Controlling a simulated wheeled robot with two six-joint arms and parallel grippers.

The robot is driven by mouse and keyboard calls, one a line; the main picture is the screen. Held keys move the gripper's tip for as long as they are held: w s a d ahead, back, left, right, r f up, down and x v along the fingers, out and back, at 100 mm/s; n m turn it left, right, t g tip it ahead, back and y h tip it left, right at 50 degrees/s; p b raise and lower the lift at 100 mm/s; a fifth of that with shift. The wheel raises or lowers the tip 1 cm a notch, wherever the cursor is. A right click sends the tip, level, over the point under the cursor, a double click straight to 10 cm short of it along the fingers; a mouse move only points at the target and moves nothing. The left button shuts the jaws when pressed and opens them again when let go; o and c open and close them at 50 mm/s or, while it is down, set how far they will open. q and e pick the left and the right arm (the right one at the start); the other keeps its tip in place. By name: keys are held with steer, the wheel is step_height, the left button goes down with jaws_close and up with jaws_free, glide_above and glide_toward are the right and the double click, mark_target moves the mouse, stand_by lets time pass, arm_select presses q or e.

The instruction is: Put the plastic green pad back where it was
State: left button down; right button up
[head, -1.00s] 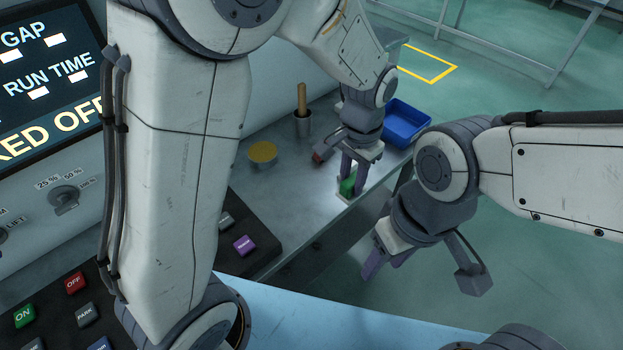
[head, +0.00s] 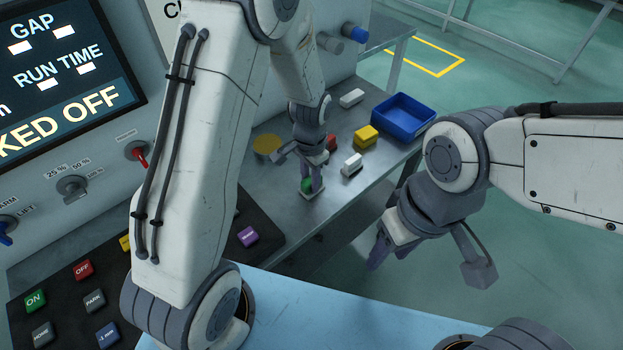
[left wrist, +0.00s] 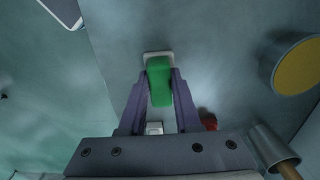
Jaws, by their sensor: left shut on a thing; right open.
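The green pad (head: 306,186) is between the fingers of my left gripper (head: 313,181), low over the grey bench. In the left wrist view the green pad (left wrist: 159,82) lies between the two purple fingers, with a pale piece (left wrist: 157,54) at its far end. Whether it touches the bench, I cannot tell. My right gripper (head: 378,252) is open and empty, beyond the bench's front edge.
On the bench (head: 345,205) are a yellow-topped can (head: 267,144), a red block (head: 331,142), a yellow block (head: 366,138), white blocks (head: 351,165) (head: 352,97) and a blue bin (head: 403,118). A cup with a wooden stick (left wrist: 275,150) shows in the left wrist view. A button panel (head: 75,300) is at left.

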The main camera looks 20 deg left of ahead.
arm_select(q)
steer(key=c, duration=0.6)
jaws_free()
steer(key=shift+f, duration=0.15)
step_height(320, 180, up, 11)
steer(key=s+d+r, duration=0.2)
steer(key=s+d, duration=0.1)
steer(key=s, duration=0.4)
steer(key=s+d+r, duration=0.2)
steer(key=s+d, duration=0.1)
steer(key=s, duration=0.5)
steer(key=s+d+r+h, duration=0.1)
steer(key=s+d+r, duration=0.1)
steer(key=s, duration=0.5)
steer(key=shift+s+d+r, duration=0.15)
steer(key=shift+s+d, duration=0.15)
steer(key=shift+d, duration=0.1)
steer(key=shift+r, duration=0.1)
